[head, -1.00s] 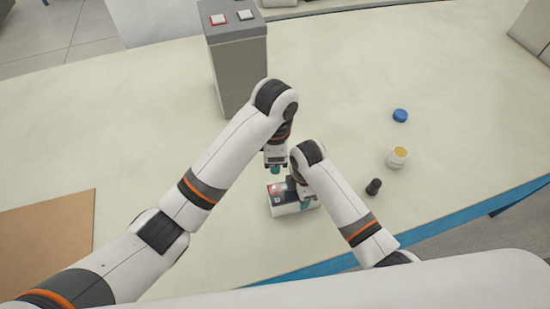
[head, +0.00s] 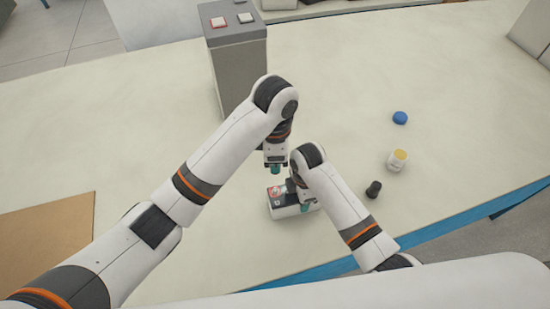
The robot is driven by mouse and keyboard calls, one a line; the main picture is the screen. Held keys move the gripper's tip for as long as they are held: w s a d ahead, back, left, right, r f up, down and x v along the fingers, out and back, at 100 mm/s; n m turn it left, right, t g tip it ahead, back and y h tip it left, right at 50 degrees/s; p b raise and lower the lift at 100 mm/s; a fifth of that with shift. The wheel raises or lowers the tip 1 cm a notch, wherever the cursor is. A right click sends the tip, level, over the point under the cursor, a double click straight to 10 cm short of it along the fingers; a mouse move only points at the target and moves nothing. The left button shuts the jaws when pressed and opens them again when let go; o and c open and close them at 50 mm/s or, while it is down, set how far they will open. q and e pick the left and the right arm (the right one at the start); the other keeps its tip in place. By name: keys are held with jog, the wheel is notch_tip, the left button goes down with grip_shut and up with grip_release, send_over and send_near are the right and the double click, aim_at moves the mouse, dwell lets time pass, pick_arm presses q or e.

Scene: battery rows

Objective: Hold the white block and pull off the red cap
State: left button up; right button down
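The white block (head: 286,212) lies on the table near its front edge, partly hidden by my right arm. A small reddish cap (head: 275,191) shows at its left end, on a dark top face. My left gripper (head: 276,169) points down just behind and above the cap, apart from it; its teal fingertips overlap and the gap between them does not show. My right gripper (head: 306,207) is at the right part of the block, with a teal fingertip against its near side. The other finger is hidden, so its grip cannot be made out.
A grey box (head: 238,75) with a red and a white button stands at the back. A blue cap (head: 400,117), a white jar with a yellow top (head: 397,160) and a small black piece (head: 373,189) are to the right. A brown board (head: 45,240) lies at the left.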

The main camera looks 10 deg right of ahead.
pick_arm(q)
jog(key=shift+r, duration=2.4)
pick_arm(e)
jog(key=shift+c, duration=1.8)
grip_release()
notch_tip(320, 180, up, 12)
jog(key=shift+s, duration=0.1)
